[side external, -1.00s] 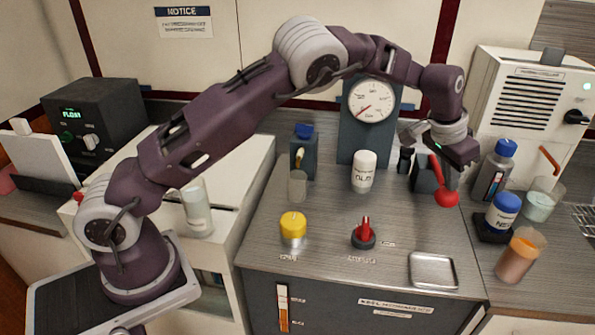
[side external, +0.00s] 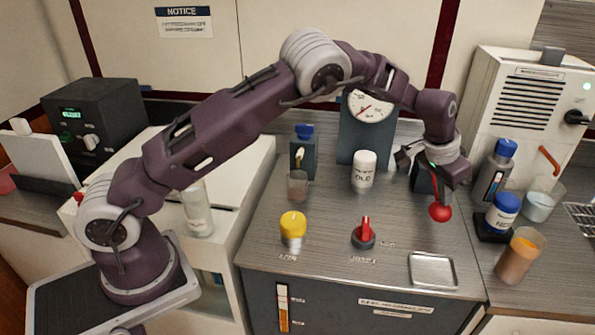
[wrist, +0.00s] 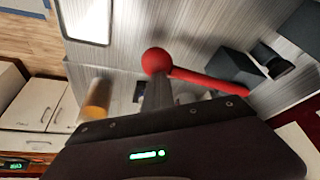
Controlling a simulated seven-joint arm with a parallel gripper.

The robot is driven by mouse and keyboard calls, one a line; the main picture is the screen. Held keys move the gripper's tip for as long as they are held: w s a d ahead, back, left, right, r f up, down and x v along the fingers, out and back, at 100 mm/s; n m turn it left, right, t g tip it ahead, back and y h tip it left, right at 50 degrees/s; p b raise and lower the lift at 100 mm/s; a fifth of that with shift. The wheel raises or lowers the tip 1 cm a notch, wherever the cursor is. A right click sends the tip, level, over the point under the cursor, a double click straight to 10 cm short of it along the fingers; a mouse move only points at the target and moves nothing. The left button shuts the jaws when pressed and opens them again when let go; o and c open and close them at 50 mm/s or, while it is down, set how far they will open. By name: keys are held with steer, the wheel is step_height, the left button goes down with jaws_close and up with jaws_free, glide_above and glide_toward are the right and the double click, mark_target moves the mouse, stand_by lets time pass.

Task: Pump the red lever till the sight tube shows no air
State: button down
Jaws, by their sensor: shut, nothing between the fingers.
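The red lever with its ball end (side external: 440,211) angles down from a dark pump block at the back right of the counter. In the wrist view the ball (wrist: 156,61) and its red arm (wrist: 215,84) show clearly. My gripper (side external: 447,187) is shut and empty, close above the ball; the fingers (wrist: 157,92) appear right against it, though contact is hard to confirm. The sight tube (side external: 283,307) is on the cabinet front, pale in its upper part and orange below; bubbles are too small to tell.
A yellow-capped knob (side external: 293,229), a red selector (side external: 364,233) and a white OLD bottle (side external: 364,171) stand left of the lever. A NEW bottle (side external: 503,213) and an orange-filled beaker (side external: 522,255) are right. A metal tray (side external: 433,269) lies in front.

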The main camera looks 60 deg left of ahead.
steer(key=shift+a, duration=0.1)
step_height(320, 180, up, 8)
stand_by(0.5)
stand_by(1.3)
steer(key=shift+f, duration=4)
step_height(320, 180, up, 8)
